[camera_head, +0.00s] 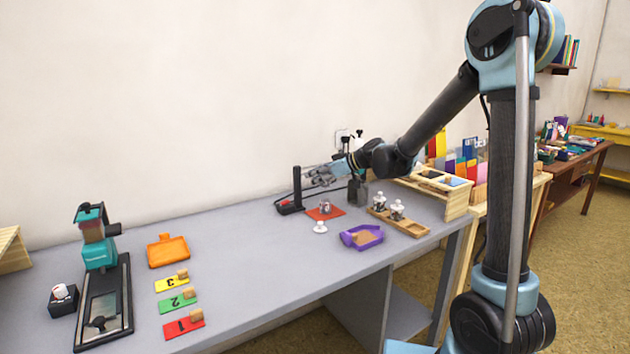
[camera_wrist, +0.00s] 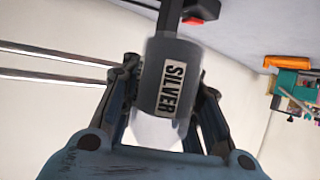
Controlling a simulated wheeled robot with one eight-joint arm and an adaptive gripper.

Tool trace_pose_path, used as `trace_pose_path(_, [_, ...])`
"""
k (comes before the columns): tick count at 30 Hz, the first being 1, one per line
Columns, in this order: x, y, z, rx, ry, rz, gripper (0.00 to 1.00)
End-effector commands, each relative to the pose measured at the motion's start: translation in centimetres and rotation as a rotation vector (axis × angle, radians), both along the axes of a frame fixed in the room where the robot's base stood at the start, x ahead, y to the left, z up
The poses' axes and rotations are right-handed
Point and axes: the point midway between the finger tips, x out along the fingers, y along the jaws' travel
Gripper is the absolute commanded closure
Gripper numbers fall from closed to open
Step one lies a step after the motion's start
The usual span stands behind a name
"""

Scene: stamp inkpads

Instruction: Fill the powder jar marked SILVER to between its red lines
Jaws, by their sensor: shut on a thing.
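My gripper (camera_wrist: 168,105) is shut on a grey bottle (camera_wrist: 155,75) with a SILVER label, seen close up in the wrist view. In the head view my gripper (camera_head: 322,176) is small, above the orange mat. A small jar (camera_head: 325,207) stands on that mat (camera_head: 337,213), below my gripper. A white lid-like piece (camera_head: 320,227) lies in front of it. The jar's marking, red lines and contents are too small to read.
A black stand with a post (camera_head: 297,185) is left of the mat. A purple tray (camera_head: 361,238) and a wooden rack (camera_head: 415,227) with two jars are right of it. Numbered cards and a teal press (camera_head: 97,240) are left.

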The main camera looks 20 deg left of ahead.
Motion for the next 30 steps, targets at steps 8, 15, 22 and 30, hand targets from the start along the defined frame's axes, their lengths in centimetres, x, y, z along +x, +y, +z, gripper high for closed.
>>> trace_pose_path(8, [-0.5, 0.4, -0.9, 0.036, 0.101, -0.029, 1.0])
trace_pose_path(15, [-1.6, 0.7, -1.3, 0.107, 0.332, -0.028, 1.0])
trace_pose_path(22, [-2.6, 1.1, -2.1, 0.173, 0.549, -0.027, 1.0])
trace_pose_path(30, [-3.1, 1.1, -2.4, 0.202, 0.641, -0.027, 1.0])
